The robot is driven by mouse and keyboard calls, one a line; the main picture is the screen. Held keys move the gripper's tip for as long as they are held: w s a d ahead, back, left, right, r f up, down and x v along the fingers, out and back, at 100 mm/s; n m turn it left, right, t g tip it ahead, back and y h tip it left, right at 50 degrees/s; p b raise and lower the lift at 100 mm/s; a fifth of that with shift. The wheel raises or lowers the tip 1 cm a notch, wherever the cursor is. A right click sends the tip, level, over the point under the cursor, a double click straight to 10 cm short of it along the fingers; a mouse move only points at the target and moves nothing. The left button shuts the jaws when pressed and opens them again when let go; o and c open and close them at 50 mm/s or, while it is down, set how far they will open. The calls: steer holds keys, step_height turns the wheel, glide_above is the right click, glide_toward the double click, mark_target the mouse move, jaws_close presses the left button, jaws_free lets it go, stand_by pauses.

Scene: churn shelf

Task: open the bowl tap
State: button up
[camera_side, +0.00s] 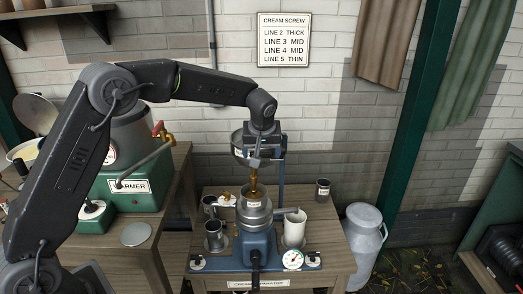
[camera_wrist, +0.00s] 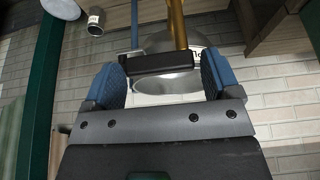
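A round metal supply bowl (camera_side: 238,146) stands above the separator, partly hidden behind my gripper. A brass pipe (camera_side: 254,182) runs down below it. My gripper (camera_side: 257,160) is at the bowl's front, near the top of the pipe. In the wrist view the bowl (camera_wrist: 168,86) and the brass pipe (camera_wrist: 177,24) show beyond my fingers. A dark bar, seemingly the tap's handle (camera_wrist: 157,63), lies across the gap between the blue finger pads (camera_wrist: 162,82). The fingers are wide apart. I cannot tell whether either pad touches the bar.
The separator (camera_side: 256,243) stands on a wooden table, with a white jug (camera_side: 294,228) at right and metal cups (camera_side: 212,232) at left. A small dark can (camera_side: 322,190) is at the back right. A green warmer (camera_side: 130,185) stands left, a milk churn (camera_side: 364,245) right.

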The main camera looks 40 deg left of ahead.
mark_target(252, 154)
steer(key=c, duration=0.7)
steer(key=shift+o, duration=0.2)
steer(key=m, duration=0.2)
steer(key=s+m+t+h, duration=0.1)
steer(key=m, duration=0.1)
steer(key=shift+d+m, duration=0.15)
steer(key=shift+m, duration=0.15)
steer(key=shift+s+a+m+g+h, duration=0.15)
steer(key=shift+s+m+h, duration=0.5)
steer(key=shift+m, duration=1.6)
steer(key=shift+s+a+m+g+h, duration=0.1)
steer(key=shift+s+m+g+h, duration=0.1)
steer(key=shift+m+h, duration=1.5)
steer(key=shift+s+a+m+g+h, duration=0.15)
steer(key=shift+s+m+h, duration=0.2)
steer(key=shift+m, duration=2.4)
